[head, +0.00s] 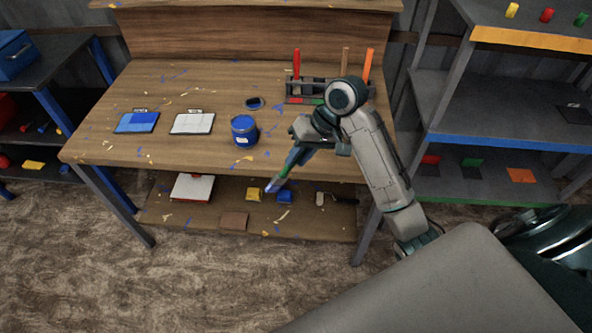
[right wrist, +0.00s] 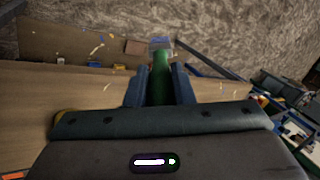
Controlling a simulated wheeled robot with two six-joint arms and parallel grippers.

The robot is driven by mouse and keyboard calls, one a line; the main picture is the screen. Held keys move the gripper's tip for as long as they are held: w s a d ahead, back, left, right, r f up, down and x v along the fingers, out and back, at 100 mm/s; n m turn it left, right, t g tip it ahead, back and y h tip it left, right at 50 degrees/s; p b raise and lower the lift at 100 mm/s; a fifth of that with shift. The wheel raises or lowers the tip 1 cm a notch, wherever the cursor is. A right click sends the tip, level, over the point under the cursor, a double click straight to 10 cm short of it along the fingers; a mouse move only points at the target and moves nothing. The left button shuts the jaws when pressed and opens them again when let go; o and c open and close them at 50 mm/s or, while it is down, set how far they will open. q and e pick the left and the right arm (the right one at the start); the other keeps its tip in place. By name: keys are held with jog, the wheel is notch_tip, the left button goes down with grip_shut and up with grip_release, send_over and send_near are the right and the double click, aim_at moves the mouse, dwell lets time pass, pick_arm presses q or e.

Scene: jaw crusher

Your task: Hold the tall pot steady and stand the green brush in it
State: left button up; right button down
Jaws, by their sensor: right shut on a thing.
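A blue pot (head: 244,131) with a pale label stands upright on the wooden workbench, left of my right gripper and apart from it. It is the only pot I can make out. My right gripper (head: 297,156) is shut on the green brush at the bench's front edge. The brush's green handle (right wrist: 160,80) shows between the two fingers in the right wrist view. Its pale bluish end (head: 273,185) points down and left, out in front of the bench top. The fingers cover part of the handle. My left gripper is not in view.
A rack (head: 300,90) with red, brown and orange tools stands at the back right of the bench. A dark round lid (head: 254,103), a blue card (head: 137,122) and a white card (head: 192,123) lie flat. A lower shelf (head: 170,213) holds small items.

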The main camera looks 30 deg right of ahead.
jog(key=w+d+r+m+h+p, duration=0.5)
jog(key=w+d+r+p, duration=0.85)
jog(key=d, duration=0.55)
jog(key=shift+w+a+f+g+b, duration=0.15)
jog(key=shift+w+f+b, duration=0.3)
jog(key=shift+f, duration=0.4)
jog(key=shift+w+a+f+g+b, duration=0.2)
jog(key=shift+w+f, duration=0.3)
jog(key=shift+f, duration=0.35)
jog(key=shift+s, duration=0.1)
